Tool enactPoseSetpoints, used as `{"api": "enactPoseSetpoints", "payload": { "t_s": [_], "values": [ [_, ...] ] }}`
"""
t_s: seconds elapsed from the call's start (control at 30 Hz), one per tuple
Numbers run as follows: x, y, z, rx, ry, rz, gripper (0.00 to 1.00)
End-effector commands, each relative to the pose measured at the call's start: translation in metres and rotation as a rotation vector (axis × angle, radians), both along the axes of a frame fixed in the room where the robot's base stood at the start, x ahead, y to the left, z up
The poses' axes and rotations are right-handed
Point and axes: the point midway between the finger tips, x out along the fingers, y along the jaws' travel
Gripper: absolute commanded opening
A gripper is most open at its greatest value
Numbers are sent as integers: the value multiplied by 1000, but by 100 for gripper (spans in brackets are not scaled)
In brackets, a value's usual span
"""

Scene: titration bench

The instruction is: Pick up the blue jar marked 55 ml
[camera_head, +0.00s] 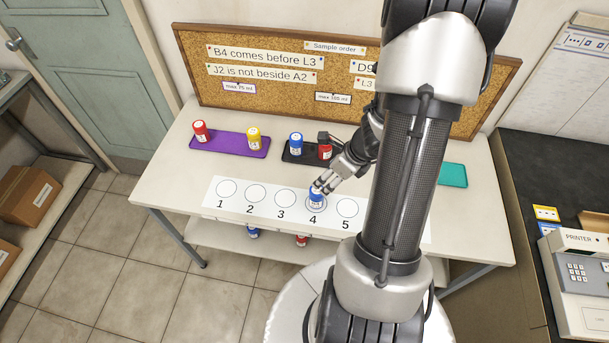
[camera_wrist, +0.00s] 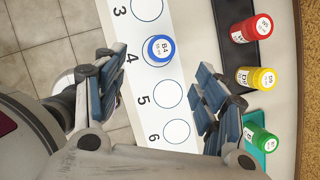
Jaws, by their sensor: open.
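A blue jar (camera_head: 316,198) with a white label stands upright on circle 4 of the numbered strip. In the wrist view this blue jar (camera_wrist: 160,49) shows its lid, which reads B4 with a smaller line that I cannot read surely. My gripper (camera_head: 326,184) is open just above this jar. In the wrist view the fingers of my gripper (camera_wrist: 155,72) are spread wide, with the jar near the gap between their tips. Another blue jar (camera_head: 296,143) stands on the black tray, and a third blue jar (camera_head: 253,232) is on the lower shelf.
A red jar (camera_head: 325,151) shares the black tray (camera_head: 291,158). The purple tray (camera_head: 228,145) holds a red and a yellow jar. A yellow jar (camera_wrist: 255,77) and a green jar (camera_wrist: 260,139) stand right of the strip in the wrist view. Circles 1, 2, 3 are empty.

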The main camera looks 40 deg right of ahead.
Motion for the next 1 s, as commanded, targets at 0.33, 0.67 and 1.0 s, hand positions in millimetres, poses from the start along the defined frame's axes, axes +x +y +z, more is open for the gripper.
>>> {"api": "enactPoseSetpoints", "payload": {
  "t_s": [0.33,0.67,1.0],
  "values": [
    [18,3,-63,10,10,-27,64],
    [40,7,-113,9,7,-26,64],
    [51,7,-145,10,8,-25,64]
  ]
}}
